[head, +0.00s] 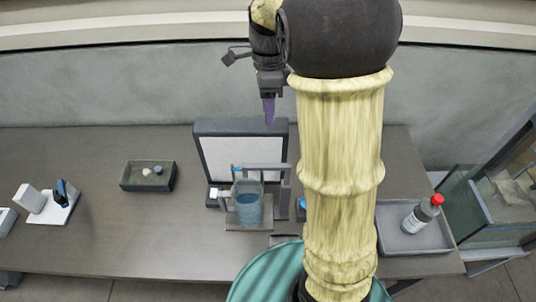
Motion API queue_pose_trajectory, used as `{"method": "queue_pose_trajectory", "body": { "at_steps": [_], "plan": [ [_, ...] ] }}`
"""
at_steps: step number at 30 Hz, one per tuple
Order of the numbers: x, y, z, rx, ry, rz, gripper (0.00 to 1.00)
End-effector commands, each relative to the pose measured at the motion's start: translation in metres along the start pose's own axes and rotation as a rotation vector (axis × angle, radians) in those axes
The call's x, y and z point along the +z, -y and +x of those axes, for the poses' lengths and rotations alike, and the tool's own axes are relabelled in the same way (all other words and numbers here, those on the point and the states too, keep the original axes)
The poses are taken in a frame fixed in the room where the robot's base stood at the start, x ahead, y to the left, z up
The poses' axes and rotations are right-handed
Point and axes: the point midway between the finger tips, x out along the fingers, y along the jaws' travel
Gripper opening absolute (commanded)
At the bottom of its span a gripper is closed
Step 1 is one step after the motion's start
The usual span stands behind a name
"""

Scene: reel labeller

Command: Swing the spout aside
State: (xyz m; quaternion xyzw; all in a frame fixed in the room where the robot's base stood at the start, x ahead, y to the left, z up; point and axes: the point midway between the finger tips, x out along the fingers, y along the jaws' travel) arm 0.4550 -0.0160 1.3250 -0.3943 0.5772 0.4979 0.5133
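A grey post (284,193) stands on the table in front of a dark-framed white panel. A thin horizontal arm, which looks like the spout (262,166), reaches left from it over a clear beaker. The beaker (248,209) holds blue liquid and stands upright on a small plate. My gripper (268,120) points down with purple fingers, above and behind the spout in the picture, apart from it. The fingers overlap in this view, so I cannot tell whether they are open or shut. I see nothing held. My arm may hide things to the right of the post.
The white panel (220,155) stands behind the beaker. A dark tray (128,184) with small stones lies left. A grey tray (392,240) with a red-capped bottle (421,215) is right, near a glass-sided case (468,210). White items (58,212) lie far left. The table between has free room.

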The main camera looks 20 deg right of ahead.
Motion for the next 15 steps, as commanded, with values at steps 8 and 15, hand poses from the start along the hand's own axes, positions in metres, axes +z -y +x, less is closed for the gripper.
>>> {"method": "queue_pose_trajectory", "body": {
  "at_steps": [8,15],
  "plan": [
    [0.0008,0.0018,-0.0121,0.027,-0.002,0.12,0.36],
    [0.0007,0.0017,-0.0104,0.026,-0.002,0.117,0.36]
  ]
}}
